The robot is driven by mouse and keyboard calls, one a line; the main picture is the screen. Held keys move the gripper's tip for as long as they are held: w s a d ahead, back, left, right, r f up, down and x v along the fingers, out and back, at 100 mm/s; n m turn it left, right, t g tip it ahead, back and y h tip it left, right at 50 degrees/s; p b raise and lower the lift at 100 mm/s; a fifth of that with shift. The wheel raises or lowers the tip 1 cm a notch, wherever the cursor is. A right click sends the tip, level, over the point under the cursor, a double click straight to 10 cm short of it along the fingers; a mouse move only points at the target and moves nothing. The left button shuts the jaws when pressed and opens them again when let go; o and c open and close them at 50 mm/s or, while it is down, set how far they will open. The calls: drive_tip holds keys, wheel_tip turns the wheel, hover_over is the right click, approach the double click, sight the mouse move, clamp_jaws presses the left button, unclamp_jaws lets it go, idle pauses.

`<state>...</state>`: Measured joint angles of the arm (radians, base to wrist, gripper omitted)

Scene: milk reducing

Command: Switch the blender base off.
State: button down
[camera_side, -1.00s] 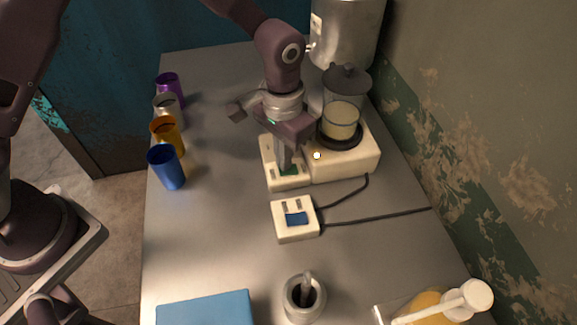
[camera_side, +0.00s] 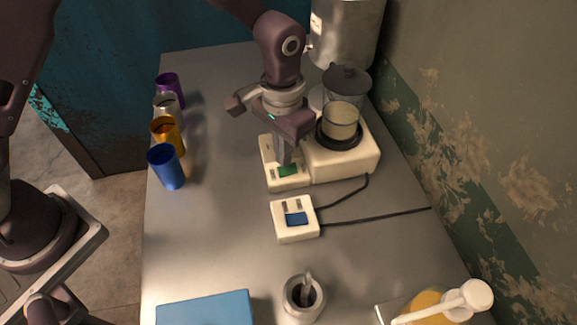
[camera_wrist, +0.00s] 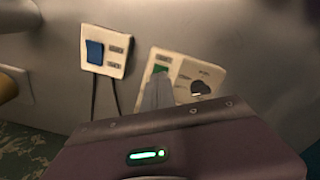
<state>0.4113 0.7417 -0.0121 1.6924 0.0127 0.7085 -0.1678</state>
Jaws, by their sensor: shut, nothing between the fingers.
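The cream blender base (camera_side: 345,165) stands right of centre in the side view, carrying a clear jar (camera_side: 341,122) with pale contents. No lit lamp shows on its front. A cream switch panel (camera_side: 272,178) is at its left side, with a green switch (camera_side: 289,171) near its front end. The wrist view shows the panel (camera_wrist: 215,76) with the green switch (camera_wrist: 160,69) and a dark knob (camera_wrist: 200,88). My gripper (camera_side: 284,162) is shut and empty, pointing down over the panel just behind the green switch. In the wrist view the fingers (camera_wrist: 158,92) partly cover the panel; contact is unclear.
A cream box with a blue switch (camera_side: 296,218) lies in front, with dark cables running right. Purple, grey, orange and blue cups (camera_side: 166,167) line the left edge. A mortar (camera_side: 304,297), a blue block (camera_side: 205,309) and a large metal container (camera_side: 345,35) also stand around.

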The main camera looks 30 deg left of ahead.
drive_tip(key=shift+r, duration=2.45)
drive_tip(key=s+a+r+n+t, duration=0.1)
drive_tip(key=s+a+r+t, duration=0.1)
drive_tip(key=s+a+r, duration=0.5)
drive_tip(key=s+a+r+n+t, duration=0.1)
drive_tip(key=s+a+r, duration=0.3)
drive_tip(key=r, duration=0.5)
drive_tip(key=s+a+t, duration=0.1)
drive_tip(key=s+a, duration=0.2)
drive_tip(key=s, duration=0.2)
drive_tip(key=s+a+n+t, duration=0.1)
drive_tip(key=s+a, duration=0.2)
drive_tip(key=s, duration=0.3)
drive_tip(key=shift+s+r+t, duration=0.2)
drive_tip(key=shift+t, duration=0.1)
